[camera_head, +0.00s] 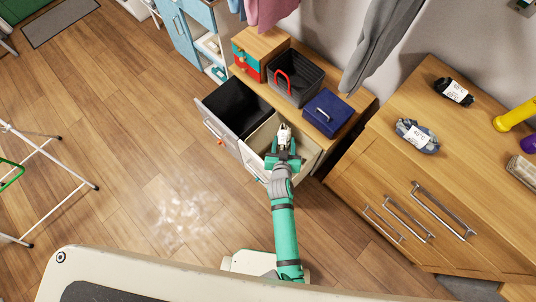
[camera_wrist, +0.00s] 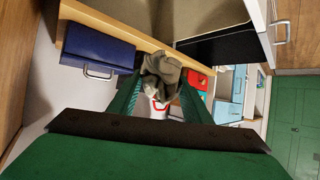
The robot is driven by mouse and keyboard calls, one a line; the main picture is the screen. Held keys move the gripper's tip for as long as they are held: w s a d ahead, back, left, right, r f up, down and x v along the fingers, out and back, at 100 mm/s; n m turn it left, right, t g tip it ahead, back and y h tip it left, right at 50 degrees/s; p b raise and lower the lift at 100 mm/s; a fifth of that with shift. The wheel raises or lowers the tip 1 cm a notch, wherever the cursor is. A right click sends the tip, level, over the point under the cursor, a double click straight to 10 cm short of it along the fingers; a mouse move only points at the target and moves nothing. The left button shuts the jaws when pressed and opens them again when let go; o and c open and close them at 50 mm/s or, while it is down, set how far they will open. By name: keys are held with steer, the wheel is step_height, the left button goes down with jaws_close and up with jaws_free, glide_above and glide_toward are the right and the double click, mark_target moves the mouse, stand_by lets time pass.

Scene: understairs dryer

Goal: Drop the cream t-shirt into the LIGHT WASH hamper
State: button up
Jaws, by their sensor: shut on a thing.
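The cream t-shirt (camera_head: 284,131) is a small crumpled bundle with a white tag. My gripper (camera_head: 284,144) is shut on it and holds it over the pull-out hampers. In the wrist view the t-shirt (camera_wrist: 163,76) looks grey-beige in shadow, between the fingers of my gripper (camera_wrist: 160,98). A pale-lined hamper (camera_head: 257,139) is pulled out directly below my gripper in the picture; my gripper and arm hide part of it. No LIGHT WASH lettering is readable on it. A dark-lined hamper (camera_head: 234,101) is pulled out beside it, to the left.
A blue box (camera_head: 328,112), a dark basket with a red handle (camera_head: 292,80) and a small drawer box (camera_head: 259,49) stand behind the hampers. A wooden dresser (camera_head: 400,180) at right holds two tagged bundles.

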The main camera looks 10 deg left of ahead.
steer(key=shift+w+f+n+y, duration=0.35)
steer(key=shift+w+f, duration=0.4)
steer(key=shift+w, duration=0.25)
steer(key=shift+w+d+f+n+y, duration=0.25)
steer(key=shift+d+f+y, duration=0.1)
steer(key=shift+d+f, duration=0.1)
steer(key=shift+w+f, duration=0.2)
steer(key=shift+f, duration=0.05)
steer(key=shift+w+f, duration=0.15)
steer(key=shift+f, duration=2.65)
steer(key=shift+c, duration=0.2)
steer(key=o, duration=1.2)
steer(key=shift+a, duration=0.1)
